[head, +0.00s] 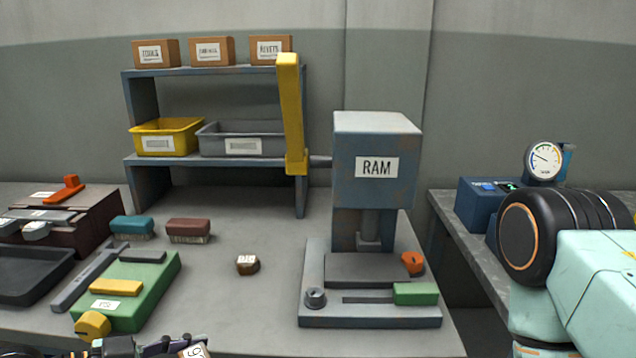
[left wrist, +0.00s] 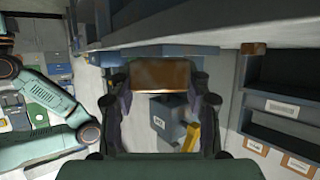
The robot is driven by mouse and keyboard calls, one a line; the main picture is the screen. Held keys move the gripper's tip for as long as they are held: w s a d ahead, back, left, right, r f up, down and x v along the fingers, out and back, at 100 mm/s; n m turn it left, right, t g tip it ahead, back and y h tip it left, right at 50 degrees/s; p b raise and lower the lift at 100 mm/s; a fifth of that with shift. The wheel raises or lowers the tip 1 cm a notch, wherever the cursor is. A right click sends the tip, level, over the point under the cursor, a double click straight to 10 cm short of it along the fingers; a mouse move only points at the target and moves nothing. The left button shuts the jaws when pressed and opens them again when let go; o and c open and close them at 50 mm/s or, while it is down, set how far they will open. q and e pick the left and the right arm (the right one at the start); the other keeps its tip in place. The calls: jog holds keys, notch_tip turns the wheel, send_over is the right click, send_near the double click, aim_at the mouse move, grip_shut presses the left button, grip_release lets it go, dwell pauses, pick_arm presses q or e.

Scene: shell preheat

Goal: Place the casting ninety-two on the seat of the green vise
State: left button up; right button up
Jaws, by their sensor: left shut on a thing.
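The green vise (head: 150,282) lies on the bench at the lower left, with a yellow jaw (head: 116,287), a yellow knob (head: 93,325) and a small white label. My left gripper (head: 168,347) is at the bottom edge of the head view, in front of the vise and to its right. It is shut on a casting with a white label (head: 194,351), mostly cut off; a 9 seems to show. In the left wrist view the casting (left wrist: 162,75) is a brown block between the two fingers (left wrist: 162,88). My right gripper is out of view.
A brown labelled piece (head: 247,265) lies on the bench between the vise and the RAM press (head: 375,165). Teal (head: 132,227) and red-brown (head: 188,230) brushes lie behind the vise. A dark tray (head: 30,275) is at far left. A shelf (head: 210,162) with bins stands behind.

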pick_arm(q)
jog(key=shift+d+f+m+g+h, duration=0.2)
jog(key=shift+d+m+g+h, duration=0.3)
jog(key=shift+d+m+g, duration=0.25)
jog(key=w+d+r+n+t+y, duration=0.1)
jog(key=w, duration=0.2)
jog(key=w+d+n+t+y, duration=0.1)
jog(key=w+n+t, duration=0.1)
jog(key=w, duration=0.1)
jog(key=w+d+r+n+t+y, duration=0.1)
jog(key=w+n, duration=0.1)
jog(key=w, duration=0.2)
jog(key=shift+w+d+r+t+y, duration=0.1)
jog(key=shift+d+r+t+y, duration=0.25)
jog(key=shift+y, duration=0.05)
jog(key=w+r+n+y, duration=0.1)
jog(key=w+r+n+t+y, duration=0.1)
jog(key=w+y, duration=0.1)
jog(key=shift+w+a+r+n+t, duration=0.1)
jog(key=shift+a+r+n+t, duration=0.1)
jog(key=shift+n+t, duration=0.15)
jog(key=w+a+r+n+y, duration=0.2)
jog(key=a+n+y, duration=0.1)
jog(key=shift+w+r+t, duration=0.25)
jog(key=shift+r+t, duration=0.1)
jog(key=shift+r, duration=0.05)
